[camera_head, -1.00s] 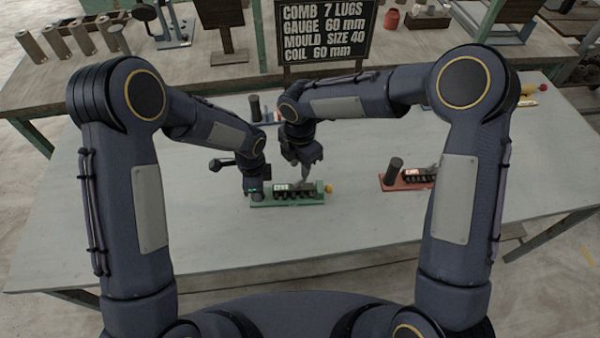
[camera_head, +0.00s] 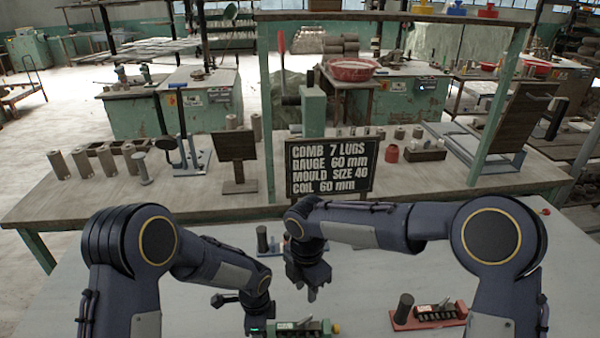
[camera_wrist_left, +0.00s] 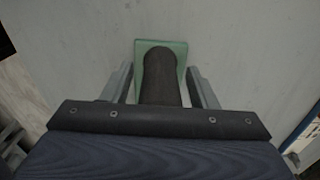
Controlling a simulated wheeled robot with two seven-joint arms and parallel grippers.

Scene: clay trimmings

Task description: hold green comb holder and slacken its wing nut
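The green comb holder (camera_head: 288,327) lies on the grey table at the bottom of the head view, with a dark post at its left end, dark comb lugs and a small yellow wing nut (camera_head: 336,328) at its right end. My left gripper (camera_head: 257,324) is at the post end. In the left wrist view its fingers (camera_wrist_left: 163,82) stand either side of the dark post (camera_wrist_left: 160,75), with a gap on each side, over the green base (camera_wrist_left: 180,47). My right gripper (camera_head: 313,292) hangs above the holder, apart from the wing nut; its finger opening is unclear.
A red comb holder (camera_head: 432,316) lies to the right and a blue one (camera_head: 268,250) behind. A sign (camera_head: 331,166) reading "COMB 7 LUGS" stands at the back bench. Bare table lies between the green and red holders.

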